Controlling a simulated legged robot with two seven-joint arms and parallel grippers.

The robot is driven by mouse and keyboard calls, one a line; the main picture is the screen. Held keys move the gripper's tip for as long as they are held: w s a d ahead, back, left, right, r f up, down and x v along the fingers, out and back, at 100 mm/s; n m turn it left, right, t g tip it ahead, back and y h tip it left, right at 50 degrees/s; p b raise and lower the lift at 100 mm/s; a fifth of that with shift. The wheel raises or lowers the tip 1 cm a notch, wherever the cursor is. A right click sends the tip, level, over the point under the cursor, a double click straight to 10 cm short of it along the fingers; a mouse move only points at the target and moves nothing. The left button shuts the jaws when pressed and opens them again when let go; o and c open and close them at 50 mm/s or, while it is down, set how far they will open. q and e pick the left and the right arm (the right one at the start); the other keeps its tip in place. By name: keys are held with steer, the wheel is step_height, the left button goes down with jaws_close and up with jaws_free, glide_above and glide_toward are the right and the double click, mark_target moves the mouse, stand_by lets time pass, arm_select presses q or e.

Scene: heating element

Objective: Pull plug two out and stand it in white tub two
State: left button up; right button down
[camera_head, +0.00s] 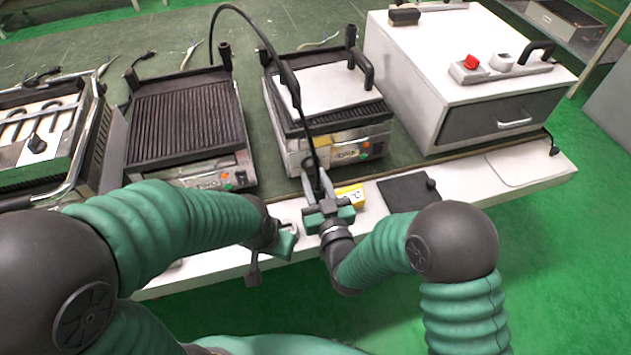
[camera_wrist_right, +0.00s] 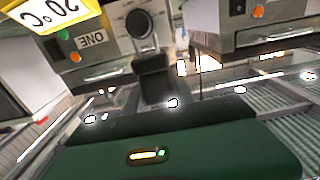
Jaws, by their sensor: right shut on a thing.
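My right gripper (camera_head: 318,178) is in front of the middle grill, its fingers shut on the dark end of a black cable (camera_head: 311,140), which I take to be a plug. The fingers mostly hide it. In the right wrist view a dark block (camera_wrist_right: 154,80) shows beyond the green gripper body, below the grill's knob. I cannot read a number on the plug. The cable rises from the fingers and arches back over the grills. My left gripper (camera_head: 270,255) hangs at the bench's front edge, its jaw gap unclear. I cannot make out a white tub marked two.
The middle grill (camera_head: 330,140), labelled ONE in the wrist view, stands just behind the gripper. A yellow 20°C display (camera_head: 351,195) is close right. A black plate (camera_head: 408,193) lies further right, and a white oven (camera_head: 440,85) stands behind. A ribbed grill (camera_head: 188,118) is left.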

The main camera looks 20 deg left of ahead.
mark_target(316, 198)
steer(key=shift+d+f+b, duration=0.1)
steer(key=shift+f+b, duration=2.4)
steer(key=shift+f, duration=0.4)
steer(key=shift+f+b, duration=0.2)
steer(key=shift+b, duration=0.2)
steer(key=shift+f, duration=0.3)
steer(key=shift+f+b, duration=1.8)
steer(key=c, duration=1)
jaws_free()
